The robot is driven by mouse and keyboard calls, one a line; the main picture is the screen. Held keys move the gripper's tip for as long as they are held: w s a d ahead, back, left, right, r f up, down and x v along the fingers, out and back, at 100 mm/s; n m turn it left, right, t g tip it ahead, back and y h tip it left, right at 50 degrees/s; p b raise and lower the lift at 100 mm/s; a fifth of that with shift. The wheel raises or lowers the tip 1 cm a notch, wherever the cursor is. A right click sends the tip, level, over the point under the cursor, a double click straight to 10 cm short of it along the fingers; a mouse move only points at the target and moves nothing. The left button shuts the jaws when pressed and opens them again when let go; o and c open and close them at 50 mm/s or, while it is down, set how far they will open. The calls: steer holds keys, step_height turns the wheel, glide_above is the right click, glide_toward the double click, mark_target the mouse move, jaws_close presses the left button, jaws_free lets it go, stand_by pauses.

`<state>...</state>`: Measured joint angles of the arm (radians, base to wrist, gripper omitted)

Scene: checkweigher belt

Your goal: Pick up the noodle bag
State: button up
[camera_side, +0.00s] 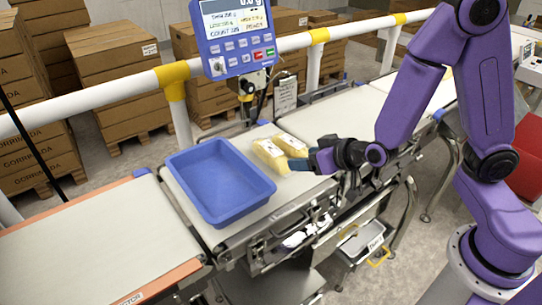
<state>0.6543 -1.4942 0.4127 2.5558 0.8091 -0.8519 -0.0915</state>
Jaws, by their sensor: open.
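Two pale yellow packs lie side by side on the belt, right of the blue tray. The nearer one (268,158) has a white label. The farther one (290,145) lies just behind and to the right. They look like noodle bags, but their print is too small to read. My gripper (306,163) is low over the belt, close to the right of the packs. Its jaws are open, and no pack is seen held in them. The gap between the fingers and the packs is hard to judge.
The empty blue tray (247,204) sits left of the packs. A blue weighing display (231,38) stands behind on a post. A white rail (110,90) with yellow joints runs behind the belt. The left belt (85,240) is clear. Boxes (113,70) are stacked behind.

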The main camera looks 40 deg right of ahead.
steer(key=w+d+t+h, duration=0.1)
steer(key=w+d, duration=0.1)
glide_toward(270, 147)
steer(key=shift+w+a+f+m, duration=0.2)
steer(key=shift+w+f, duration=0.15)
steer(key=shift+w, duration=0.3)
steer(key=shift+w+a+f+m, duration=0.1)
steer(key=shift+w+f+m, duration=0.2)
steer(key=shift+w, duration=0.35)
steer(key=shift+d+f+x, duration=0.15)
steer(key=shift+x, duration=1.15)
steer(key=shift+d+f+x, duration=0.1)
steer(key=shift+d+x, duration=0.05)
steer(key=shift+x, duration=1.15)
steer(key=shift+s, duration=0.15)
steer(key=c, duration=1)
steer(key=shift+c, duration=0.2)
steer(key=shift+r, duration=0.2)
